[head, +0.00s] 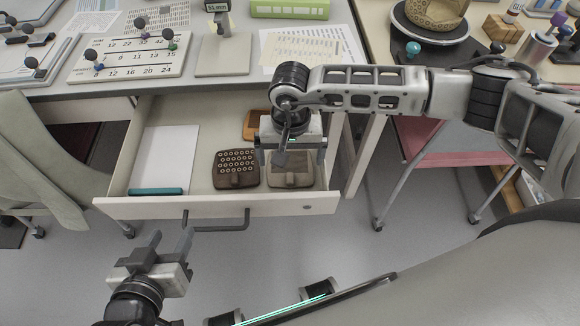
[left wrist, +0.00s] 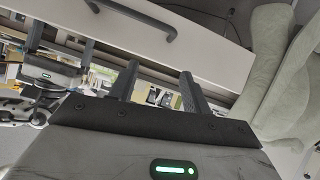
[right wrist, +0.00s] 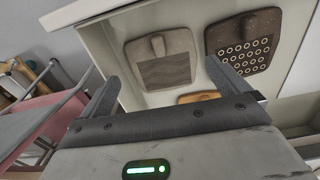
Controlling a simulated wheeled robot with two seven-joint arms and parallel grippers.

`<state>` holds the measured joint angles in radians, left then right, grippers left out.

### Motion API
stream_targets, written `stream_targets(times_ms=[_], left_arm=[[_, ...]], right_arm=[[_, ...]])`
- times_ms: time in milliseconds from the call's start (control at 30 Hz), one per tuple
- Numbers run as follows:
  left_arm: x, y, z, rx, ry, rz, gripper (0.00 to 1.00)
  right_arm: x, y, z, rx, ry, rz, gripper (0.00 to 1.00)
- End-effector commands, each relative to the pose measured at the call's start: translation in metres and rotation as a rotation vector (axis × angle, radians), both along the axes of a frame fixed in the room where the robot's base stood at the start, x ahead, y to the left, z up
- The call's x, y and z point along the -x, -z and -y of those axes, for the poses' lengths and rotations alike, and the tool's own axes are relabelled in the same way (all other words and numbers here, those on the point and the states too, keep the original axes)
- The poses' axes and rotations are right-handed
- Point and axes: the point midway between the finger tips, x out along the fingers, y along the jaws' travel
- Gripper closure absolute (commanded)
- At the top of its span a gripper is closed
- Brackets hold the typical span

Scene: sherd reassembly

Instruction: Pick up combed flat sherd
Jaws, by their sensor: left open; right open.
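The combed flat sherd (head: 291,180) is grey-brown with a finely textured rectangular patch and a raised knob. It lies in the front right of the open drawer (head: 218,207), partly hidden by my right gripper in the head view. My right gripper (head: 290,158) is open above it and points down. In the right wrist view the combed sherd (right wrist: 166,72) shows ahead, between the spread fingers (right wrist: 161,78), with nothing held. My left gripper (head: 171,242) is open and empty in front of the drawer, near its handle; it also shows in the left wrist view (left wrist: 159,72).
A dark sherd with stamped rings (head: 236,168) lies just left of the combed one. An orange-brown piece (head: 251,125) lies behind. White paper (head: 165,158) and a teal item (head: 156,191) fill the drawer's left. The drawer walls stand close to the combed sherd.

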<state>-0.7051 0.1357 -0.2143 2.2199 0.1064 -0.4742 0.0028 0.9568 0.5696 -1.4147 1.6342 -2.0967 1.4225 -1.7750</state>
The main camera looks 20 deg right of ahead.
Motion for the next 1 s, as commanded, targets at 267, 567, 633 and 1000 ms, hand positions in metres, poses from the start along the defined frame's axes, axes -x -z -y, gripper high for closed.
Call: stream_targets(times_ms=[267,567,633,1000], left_arm=[[0.0,0.0,0.0,0.0,0.0,-0.003,0.52],[0.0,0.001,0.0,0.0,0.0,-0.003,0.52],[0.0,0.001,0.0,0.0,0.0,-0.003,0.52],[-0.001,-0.001,0.0,0.0,0.0,0.001,0.52]], right_arm=[[0.003,0.038,-0.003,0.0,0.001,-0.004,0.0],[0.002,0.052,-0.003,-0.001,-0.001,-0.001,0.0],[0.002,0.051,-0.003,-0.001,-0.001,-0.001,0.0],[0.002,0.051,-0.003,-0.002,0.0,0.001,0.3]])
